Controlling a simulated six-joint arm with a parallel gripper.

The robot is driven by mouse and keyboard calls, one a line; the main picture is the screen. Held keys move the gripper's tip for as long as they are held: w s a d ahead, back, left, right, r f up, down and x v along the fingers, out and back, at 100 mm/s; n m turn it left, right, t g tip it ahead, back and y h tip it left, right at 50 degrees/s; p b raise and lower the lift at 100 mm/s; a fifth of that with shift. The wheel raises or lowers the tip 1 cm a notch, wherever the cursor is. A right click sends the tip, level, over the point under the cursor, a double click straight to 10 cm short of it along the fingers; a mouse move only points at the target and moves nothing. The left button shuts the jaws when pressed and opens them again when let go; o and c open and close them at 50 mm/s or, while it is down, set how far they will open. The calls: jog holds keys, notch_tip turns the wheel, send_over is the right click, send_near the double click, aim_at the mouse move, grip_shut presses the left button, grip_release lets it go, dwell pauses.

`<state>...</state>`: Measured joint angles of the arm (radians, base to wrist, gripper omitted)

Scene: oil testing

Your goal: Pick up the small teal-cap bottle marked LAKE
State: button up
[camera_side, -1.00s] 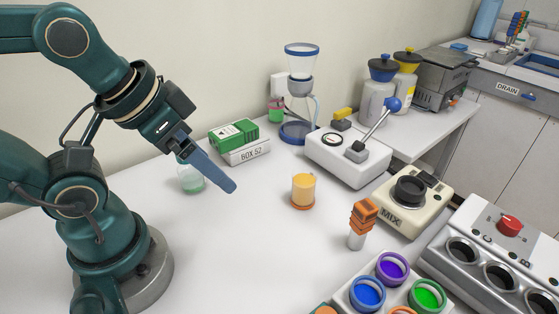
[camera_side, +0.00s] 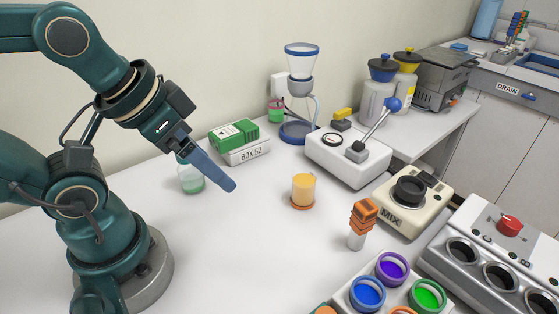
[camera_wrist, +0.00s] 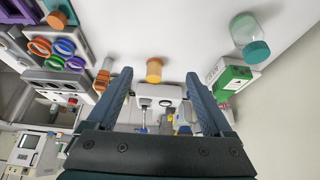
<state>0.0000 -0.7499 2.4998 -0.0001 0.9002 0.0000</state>
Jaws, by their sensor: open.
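A small clear bottle (camera_side: 191,180) with pale green liquid stands on the white table, partly hidden behind my gripper in the side view. In the wrist view the bottle (camera_wrist: 245,30) is at the upper right, and its teal cap (camera_wrist: 257,51) shows. No LAKE marking can be read on it. My gripper (camera_side: 231,187) hangs tilted in the air in front of the bottle in the side view. In the wrist view my gripper (camera_wrist: 159,73) has its two fingers spread wide with nothing between them, and the bottle is outside the right finger.
A green box on a white box marked BOX 52 (camera_side: 246,153) stands right of the bottle. An orange-yellow jar (camera_side: 303,189) stands mid-table. A MIX device (camera_side: 416,198), an orange-topped item (camera_side: 363,222) and a colored-ring rack (camera_side: 390,285) stand farther right. The table's front middle is clear.

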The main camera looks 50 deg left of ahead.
notch_tip(320, 180, up, 5)
jog(key=m+g+y, duration=1)
jog(key=m+y, duration=0.2)
jog(key=m, duration=0.1)
send_over(178, 157)
jog(key=w+d, duration=0.1)
jog(key=w, duration=0.2)
jog(key=shift+m+g, duration=0.3)
jog(key=f, duration=1.3)
jog(key=shift+s+f, duration=0.25)
jog(key=shift+f, duration=0.15)
jog(key=shift+s+a+f, duration=0.1)
jog(key=shift+a+f, duration=0.1)
jog(key=shift+a, duration=0.05)
jog(key=shift+x, duration=2.3)
jog(key=shift+f, duration=0.1)
grip_shut()
